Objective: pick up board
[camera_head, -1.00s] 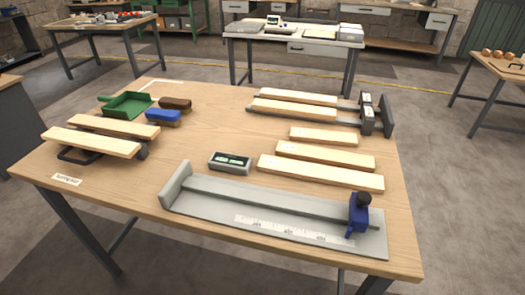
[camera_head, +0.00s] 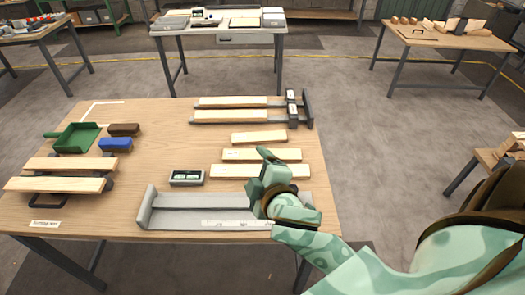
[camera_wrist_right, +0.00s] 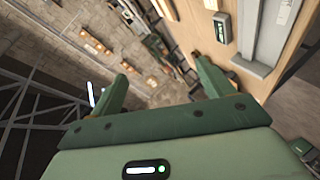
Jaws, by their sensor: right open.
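Several pale boards lie on the wooden table. Three lie loose at the right: a short board (camera_head: 258,138), a middle board (camera_head: 235,155) and a longer board (camera_head: 232,171). Two boards (camera_head: 225,102) lie on the rear clamp rails, and two more boards (camera_head: 70,164) rest on a dark support at the left. My left gripper is out of view.
A grey measuring jig (camera_head: 185,218) lies along the table's front edge, its right end hidden by my right arm. A small gauge box (camera_head: 187,177), blue brush (camera_head: 115,144), brown brush (camera_head: 123,129) and green dustpan (camera_head: 78,137) are also on the table.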

